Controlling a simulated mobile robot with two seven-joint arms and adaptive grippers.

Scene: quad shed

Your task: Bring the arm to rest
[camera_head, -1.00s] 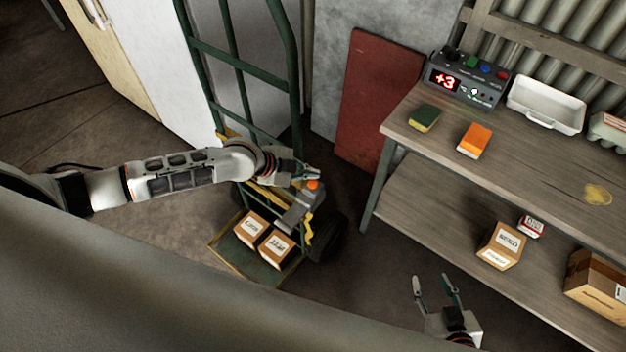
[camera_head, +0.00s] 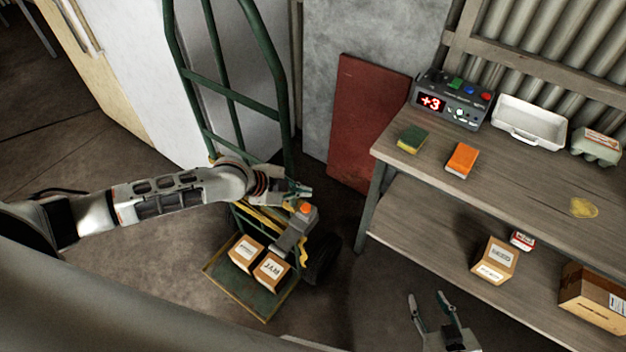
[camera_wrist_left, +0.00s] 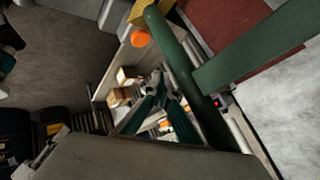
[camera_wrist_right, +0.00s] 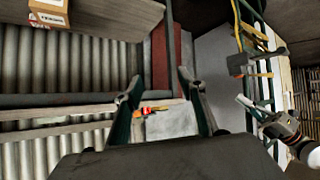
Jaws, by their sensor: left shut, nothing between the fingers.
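My left arm reaches in from the left in the head view. Its gripper (camera_head: 300,190) is shut and empty, close to the green hand truck (camera_head: 232,85) and just above an orange-topped grey part on it. In the left wrist view the shut fingers (camera_wrist_left: 160,90) are beside a green tube of the hand truck. My right gripper (camera_head: 432,298) is at the bottom of the head view, in front of the bench. Its fingers are apart with nothing between them, and they also show spread in the right wrist view (camera_wrist_right: 158,92).
Two boxes (camera_head: 246,252) sit on the hand truck's base plate. The wooden bench (camera_head: 520,180) at right bears a display unit (camera_head: 452,100), a sponge (camera_head: 412,139), an orange block (camera_head: 462,160) and a white tray (camera_head: 530,120). Boxes stand on its lower shelf. A red panel (camera_head: 365,125) leans behind.

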